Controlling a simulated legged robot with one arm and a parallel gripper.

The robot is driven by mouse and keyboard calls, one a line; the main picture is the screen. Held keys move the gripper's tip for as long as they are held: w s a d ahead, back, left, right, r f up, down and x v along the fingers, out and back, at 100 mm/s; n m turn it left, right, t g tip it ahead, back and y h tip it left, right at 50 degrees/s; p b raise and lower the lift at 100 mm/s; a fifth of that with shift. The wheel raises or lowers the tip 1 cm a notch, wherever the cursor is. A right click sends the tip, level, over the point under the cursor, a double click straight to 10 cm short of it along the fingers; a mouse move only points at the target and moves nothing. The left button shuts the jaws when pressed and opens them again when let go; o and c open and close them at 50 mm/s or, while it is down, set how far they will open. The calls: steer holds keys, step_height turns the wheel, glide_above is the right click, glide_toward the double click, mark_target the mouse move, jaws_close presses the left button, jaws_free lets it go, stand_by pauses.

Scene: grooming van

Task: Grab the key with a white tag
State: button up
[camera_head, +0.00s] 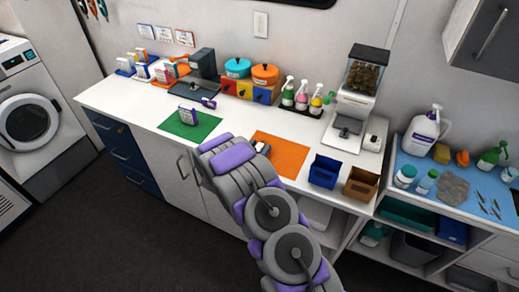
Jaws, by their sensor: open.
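I cannot make out a key with a white tag. Several small hanging items (92,8), some coloured, are at the top left edge of the wall; they are too small and cut off to tell whether they are keys or what tags they carry. My gripper (215,146) is at the far end of my grey and purple arm, over the counter's front edge between the green mat (178,126) and the orange mat (290,152). It is open, its fingers are hard to make out, and no held object shows. It is well apart from the hanging items.
A washer (30,122) stands left. Dark floor (110,235) is clear in front.

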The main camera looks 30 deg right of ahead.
steer(key=shift+a, duration=0.55)
steer(key=shift+c, duration=1.2)
steer(key=shift+a, duration=0.2)
steer(key=c, duration=0.3)
steer(key=shift+d, duration=0.55)
steer(key=c, duration=0.5)
